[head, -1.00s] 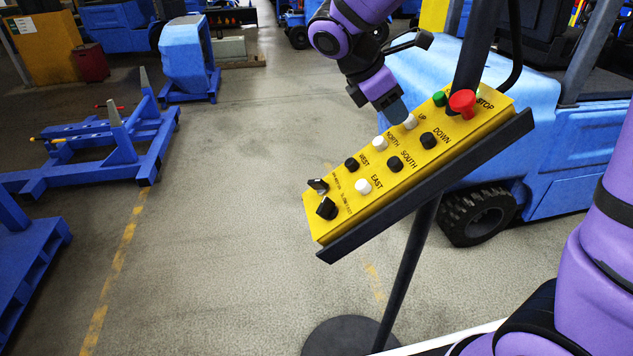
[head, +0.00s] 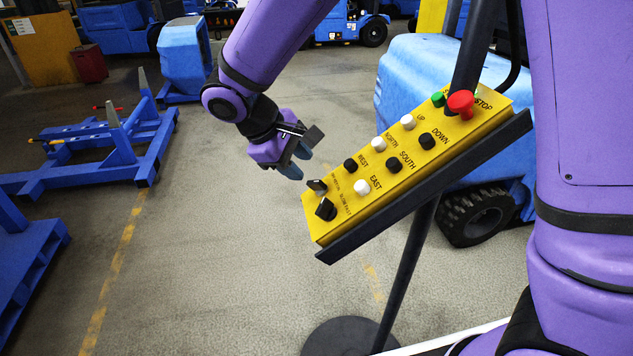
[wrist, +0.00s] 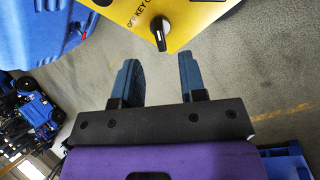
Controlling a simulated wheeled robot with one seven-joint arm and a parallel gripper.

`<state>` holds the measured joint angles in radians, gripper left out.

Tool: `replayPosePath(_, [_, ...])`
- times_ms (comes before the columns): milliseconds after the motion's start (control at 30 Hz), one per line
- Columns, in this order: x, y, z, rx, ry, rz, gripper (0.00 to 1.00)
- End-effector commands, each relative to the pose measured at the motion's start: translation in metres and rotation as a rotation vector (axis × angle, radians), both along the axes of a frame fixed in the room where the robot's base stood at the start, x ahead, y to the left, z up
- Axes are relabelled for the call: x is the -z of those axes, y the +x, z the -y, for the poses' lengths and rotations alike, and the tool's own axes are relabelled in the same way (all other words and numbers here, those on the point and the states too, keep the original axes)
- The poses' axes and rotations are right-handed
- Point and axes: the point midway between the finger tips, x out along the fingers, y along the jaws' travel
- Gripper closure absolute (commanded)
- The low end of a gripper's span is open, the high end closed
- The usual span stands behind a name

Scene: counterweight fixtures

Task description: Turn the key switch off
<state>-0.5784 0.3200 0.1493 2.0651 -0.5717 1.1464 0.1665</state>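The key switch (head: 317,185) is a black rotary knob at the lower left end of the yellow control panel (head: 375,203). In the wrist view the key switch (wrist: 160,33) has a pale mark along its handle, toward the lower end in the picture. Its label reads "KEY", with part of the lettering hidden by the knob. My gripper (head: 297,163) is beside the panel's upper left edge, up and left of the switch in the head view. In the wrist view my gripper (wrist: 157,64) has its two blue fingers apart with nothing between them, and the knob is ahead of them.
A second black knob (head: 326,208) marked SLOW/FAST is close to the key switch. White and black push buttons and a red stop button (head: 460,103) line the panel. A blue forklift (head: 420,85) stands behind.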

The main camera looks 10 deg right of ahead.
Motion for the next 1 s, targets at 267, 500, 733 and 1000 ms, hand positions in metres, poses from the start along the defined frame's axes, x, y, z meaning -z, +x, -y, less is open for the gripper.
replayPosePath(267, [0.041, 0.004, 0.026, 0.002, -0.002, -0.002, 0.62])
replayPosePath(500, [0.060, 0.007, 0.038, 0.001, 0.000, -0.001, 0.62])
replayPosePath(733, [0.062, 0.007, 0.039, 0.000, 0.000, 0.000, 0.62])
replayPosePath(1000, [0.062, 0.007, 0.039, 0.000, 0.000, 0.000, 0.96])
